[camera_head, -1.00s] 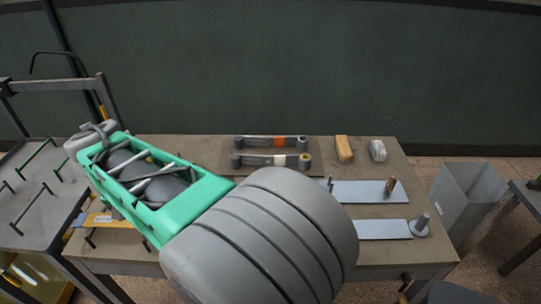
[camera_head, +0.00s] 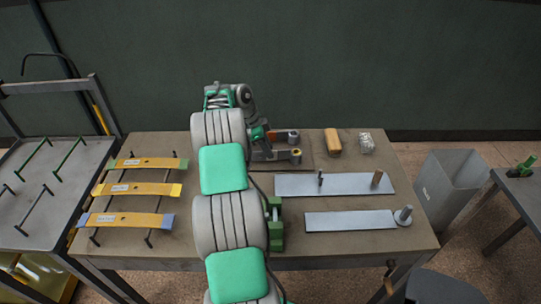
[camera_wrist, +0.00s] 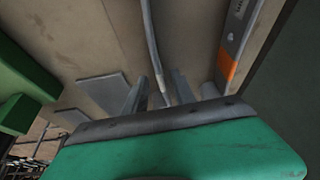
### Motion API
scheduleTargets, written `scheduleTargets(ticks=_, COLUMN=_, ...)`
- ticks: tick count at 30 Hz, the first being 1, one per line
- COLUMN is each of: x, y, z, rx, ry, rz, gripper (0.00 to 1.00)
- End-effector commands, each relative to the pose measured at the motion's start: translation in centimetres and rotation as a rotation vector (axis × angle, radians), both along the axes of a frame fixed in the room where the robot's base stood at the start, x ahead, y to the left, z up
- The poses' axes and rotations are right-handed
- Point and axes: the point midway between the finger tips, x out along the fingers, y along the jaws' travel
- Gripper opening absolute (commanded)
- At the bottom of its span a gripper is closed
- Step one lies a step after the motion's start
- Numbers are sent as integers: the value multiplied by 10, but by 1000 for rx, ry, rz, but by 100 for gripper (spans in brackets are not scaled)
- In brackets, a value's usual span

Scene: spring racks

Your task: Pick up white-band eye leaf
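The white-band eye leaf (camera_head: 283,156) lies on the dark mat in the head view.
Yellow leaves (camera_head: 137,189) lie on bars at the table's left. Two pale blue plates (camera_head: 345,184) with pegs are at the right. A tan block (camera_head: 332,141) and a clear-wrapped item (camera_head: 366,142) stand behind them. A grey bin (camera_head: 447,185) is beyond the right edge.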

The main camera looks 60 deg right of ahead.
Motion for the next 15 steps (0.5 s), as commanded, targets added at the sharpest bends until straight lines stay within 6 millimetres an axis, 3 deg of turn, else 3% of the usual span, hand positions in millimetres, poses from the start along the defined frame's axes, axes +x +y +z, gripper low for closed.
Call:
scheduleTargets(ticks=6, x=-9, y=-5, z=-25, rx=2, ry=0, rz=1, gripper=32)
scheduleTargets(ticks=12, x=-8, y=-5, z=-27, rx=1, ry=0, rz=3, gripper=31)
scheduleTargets(ticks=15, x=-8, y=-5, z=-26, rx=1, ry=0, rz=3, gripper=23)
